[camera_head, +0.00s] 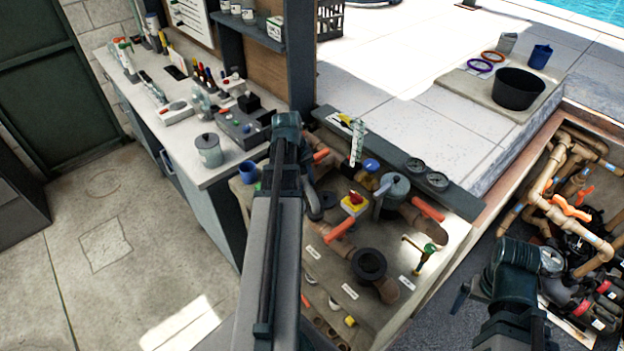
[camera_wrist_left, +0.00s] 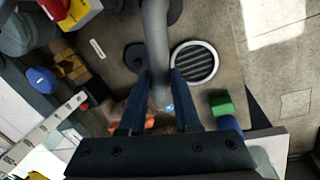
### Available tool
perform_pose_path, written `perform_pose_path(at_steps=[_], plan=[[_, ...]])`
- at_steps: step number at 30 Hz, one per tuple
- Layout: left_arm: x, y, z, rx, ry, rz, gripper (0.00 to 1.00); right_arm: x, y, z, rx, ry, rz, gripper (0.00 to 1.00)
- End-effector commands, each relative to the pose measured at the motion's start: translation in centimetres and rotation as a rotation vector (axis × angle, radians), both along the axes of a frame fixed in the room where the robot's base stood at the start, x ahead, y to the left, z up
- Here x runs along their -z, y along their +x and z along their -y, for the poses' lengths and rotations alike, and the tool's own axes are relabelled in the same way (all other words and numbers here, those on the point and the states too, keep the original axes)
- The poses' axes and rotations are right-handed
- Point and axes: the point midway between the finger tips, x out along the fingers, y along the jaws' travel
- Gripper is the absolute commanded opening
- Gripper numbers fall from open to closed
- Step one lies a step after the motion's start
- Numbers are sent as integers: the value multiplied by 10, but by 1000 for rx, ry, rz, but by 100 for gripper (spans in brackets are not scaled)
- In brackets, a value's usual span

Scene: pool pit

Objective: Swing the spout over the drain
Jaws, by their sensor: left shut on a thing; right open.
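The grey spout (camera_wrist_left: 156,40) runs down from the top of the left wrist view. My left gripper (camera_wrist_left: 158,85) is shut on it, one finger on each side. The round drain (camera_wrist_left: 194,62) with its slatted grate and pale rim lies in the bench top just right of the spout. The spout's end is between my fingers, left of the grate in this view. In the head view my left arm hides the drain and most of the spout. My right gripper (camera_head: 470,291) is open, low at the right, away from the bench.
A red and yellow switch (camera_head: 354,203), a grey filter canister (camera_head: 391,192), orange-handled valves and a black pipe flange (camera_head: 369,264) crowd the bench. A green block (camera_wrist_left: 221,103) lies near the drain. A blue cup (camera_head: 249,171) is left of my arm. The pit with pipes is right.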

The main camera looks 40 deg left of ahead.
Motion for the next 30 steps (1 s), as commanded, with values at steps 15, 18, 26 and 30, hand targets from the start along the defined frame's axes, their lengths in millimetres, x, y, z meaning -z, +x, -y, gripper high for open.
perform_pose_path(at_steps=[15,18,26,30], plan=[[0,-26,-5,-327,0,-1,0,0,0,0,0,0,0,100],[0,-28,-6,-357,0,-1,0,0,0,0,0,0,0,100],[0,-30,-6,-391,-1,-2,0,0,0,0,0,0,0,100],[0,-31,-6,-393,0,-1,0,0,0,0,0,0,0,100]])
